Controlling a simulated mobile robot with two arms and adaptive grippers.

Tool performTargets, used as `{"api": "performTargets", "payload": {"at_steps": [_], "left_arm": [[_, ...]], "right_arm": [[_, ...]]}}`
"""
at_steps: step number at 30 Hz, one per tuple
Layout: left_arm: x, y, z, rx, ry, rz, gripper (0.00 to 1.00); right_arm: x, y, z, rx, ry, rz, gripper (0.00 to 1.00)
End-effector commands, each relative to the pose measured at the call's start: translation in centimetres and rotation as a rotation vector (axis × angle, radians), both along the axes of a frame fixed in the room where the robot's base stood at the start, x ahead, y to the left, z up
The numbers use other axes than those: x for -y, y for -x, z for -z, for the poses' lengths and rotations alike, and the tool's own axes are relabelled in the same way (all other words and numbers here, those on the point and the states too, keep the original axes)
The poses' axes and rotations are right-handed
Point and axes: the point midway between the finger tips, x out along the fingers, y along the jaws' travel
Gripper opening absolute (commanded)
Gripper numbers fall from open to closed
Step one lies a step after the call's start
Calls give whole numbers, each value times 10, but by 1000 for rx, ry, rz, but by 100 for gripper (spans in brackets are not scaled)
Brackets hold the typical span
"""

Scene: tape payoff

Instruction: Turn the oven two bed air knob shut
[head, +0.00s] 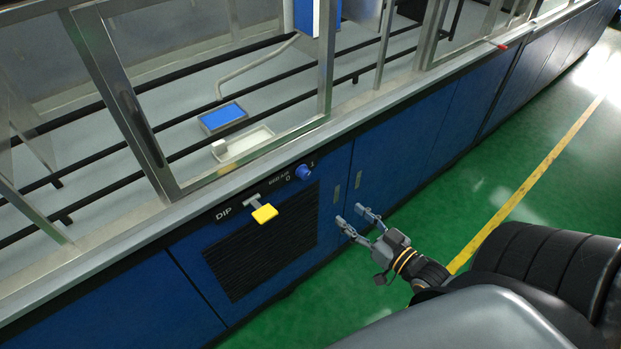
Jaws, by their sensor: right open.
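A small blue bed air knob (304,171) sits on the dark label strip of the blue machine front, near the marks 0 and 1. The strip reads DIP and what looks like BED AIR; no oven number is readable. A yellow handle (264,213) sticks out to the left of the knob. My right gripper (356,216) is open and empty, below and to the right of the knob, in front of the blue door panels and apart from the knob. My left gripper is not in view.
A dark louvred grille (262,245) lies below the strip. A metal ledge (345,125) and a framed glass door (135,100) are above it. Behind the glass are black rails, a blue block (223,116) and a white tray (245,143). Green floor (510,160) is clear on the right.

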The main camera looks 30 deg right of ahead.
Motion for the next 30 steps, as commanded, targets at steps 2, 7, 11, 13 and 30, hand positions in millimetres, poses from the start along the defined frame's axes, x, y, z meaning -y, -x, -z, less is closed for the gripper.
{"api": "performTargets", "payload": {"at_steps": [2,7,11,13,30], "left_arm": [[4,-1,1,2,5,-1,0],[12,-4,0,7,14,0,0],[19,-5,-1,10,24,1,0],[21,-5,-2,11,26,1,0],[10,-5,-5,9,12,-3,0]], "right_arm": [[-5,-2,-22,47,-22,-17,52],[-9,-11,-38,82,-39,-24,52],[-12,-29,-39,84,-37,-23,52],[-13,-41,-39,83,-37,-23,52],[-25,-132,-37,78,-36,-23,52]]}}
